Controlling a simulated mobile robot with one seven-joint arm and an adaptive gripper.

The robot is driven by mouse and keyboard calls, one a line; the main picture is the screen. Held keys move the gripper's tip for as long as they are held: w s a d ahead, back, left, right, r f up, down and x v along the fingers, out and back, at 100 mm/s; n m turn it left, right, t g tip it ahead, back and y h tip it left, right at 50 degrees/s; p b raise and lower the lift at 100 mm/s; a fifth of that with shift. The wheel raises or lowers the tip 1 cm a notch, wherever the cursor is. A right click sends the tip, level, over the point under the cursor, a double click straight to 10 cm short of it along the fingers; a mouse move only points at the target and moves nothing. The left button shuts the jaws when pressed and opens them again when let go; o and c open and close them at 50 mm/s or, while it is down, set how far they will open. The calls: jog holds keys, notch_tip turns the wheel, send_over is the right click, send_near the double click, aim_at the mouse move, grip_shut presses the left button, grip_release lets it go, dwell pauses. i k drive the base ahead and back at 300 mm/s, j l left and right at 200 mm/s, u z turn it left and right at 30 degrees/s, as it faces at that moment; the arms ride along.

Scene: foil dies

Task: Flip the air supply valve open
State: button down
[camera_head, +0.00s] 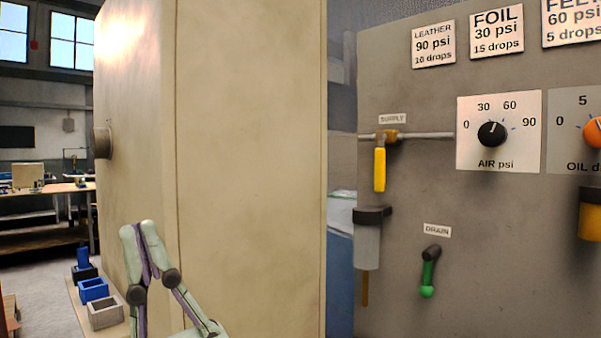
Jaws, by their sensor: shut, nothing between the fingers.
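The air supply valve sits on a thin horizontal pipe (425,135) on the grey panel, under a small SUPPLY label (392,119). Its yellow handle (380,170) hangs straight down, crosswise to the pipe. The brass-coloured valve body (391,135) shows at the top of the handle. My gripper (139,230) is at the lower left of the picture, its pale fingers pointing up and shut with nothing between them. It is well to the left of the valve and lower in the picture, apart from the handle.
A tall beige cabinet (250,150) fills the middle, left of the panel (480,270). Below the valve are a clear filter bowl (367,245) and a green drain lever (427,275). An AIR psi dial (492,134) is to the right.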

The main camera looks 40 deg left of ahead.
aim_at(381, 152)
jog(key=u, duration=0.75)
jog(key=i+l+z, duration=0.25)
jog(key=i+l, duration=0.1)
jog(key=l, duration=0.1)
